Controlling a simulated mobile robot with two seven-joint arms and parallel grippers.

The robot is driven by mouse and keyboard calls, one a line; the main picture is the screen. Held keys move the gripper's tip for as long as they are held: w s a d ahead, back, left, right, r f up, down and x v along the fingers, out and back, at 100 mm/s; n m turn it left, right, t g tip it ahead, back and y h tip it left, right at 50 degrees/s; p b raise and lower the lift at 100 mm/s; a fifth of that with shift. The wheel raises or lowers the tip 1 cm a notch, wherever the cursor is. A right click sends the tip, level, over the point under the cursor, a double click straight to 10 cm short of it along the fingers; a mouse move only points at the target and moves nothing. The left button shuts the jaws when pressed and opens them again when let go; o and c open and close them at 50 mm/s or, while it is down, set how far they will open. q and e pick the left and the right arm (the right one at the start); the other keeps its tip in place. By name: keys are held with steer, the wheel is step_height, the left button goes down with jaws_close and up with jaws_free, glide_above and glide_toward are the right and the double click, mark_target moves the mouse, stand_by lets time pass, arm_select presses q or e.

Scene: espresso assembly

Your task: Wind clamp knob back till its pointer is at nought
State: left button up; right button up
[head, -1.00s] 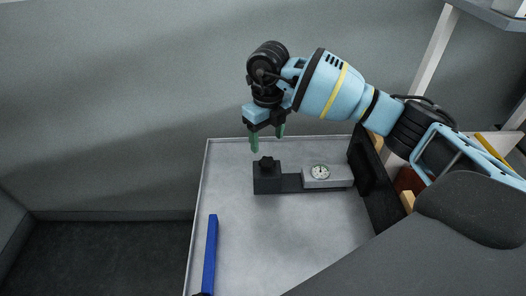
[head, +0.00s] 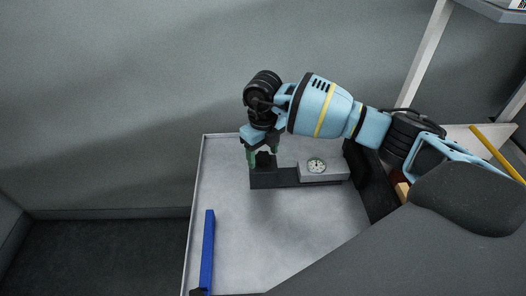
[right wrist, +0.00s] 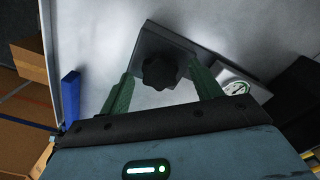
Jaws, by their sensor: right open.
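The clamp knob (right wrist: 160,72) is black and lobed. It sits on the dark clamp block (head: 264,180) on the grey tray. A white dial (head: 316,165) with a pointer is on the light grey block to the right; it also shows in the right wrist view (right wrist: 236,88). The pointer's reading is too small to tell. My right gripper (head: 262,158) points down over the clamp block. Its green fingers stand open on either side of the knob, with gaps visible in the right wrist view (right wrist: 162,85). My left gripper is not in view.
A blue bar (head: 207,252) lies at the left of the tray (head: 232,225). A dark upright panel (head: 370,180) stands right of the dial block. The middle of the tray in front of the clamp is clear.

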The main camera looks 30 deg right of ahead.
steer(key=c, duration=1)
